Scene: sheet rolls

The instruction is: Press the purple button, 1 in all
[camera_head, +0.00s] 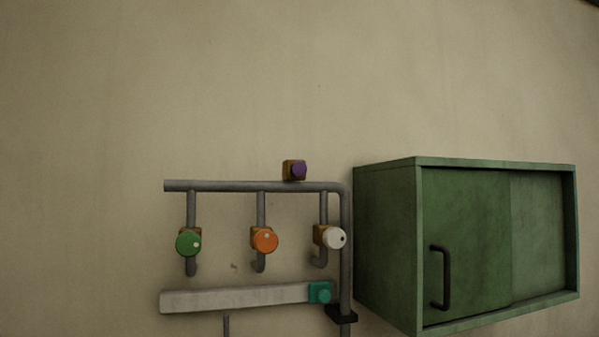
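The purple button (299,170) sits on a small orange-brown box on the wall, just above the horizontal grey pipe. It faces out from the wall, and nothing covers it. Whether it is pressed in cannot be told. My gripper is not in view.
Below the pipe are a green knob (188,243), an orange knob (265,241) and a white knob (336,238). A teal button (321,293) sits lower, at the end of a grey bar (235,298). A green cabinet (385,240) with a dark handle (444,280) juts out at right. The wall above is bare.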

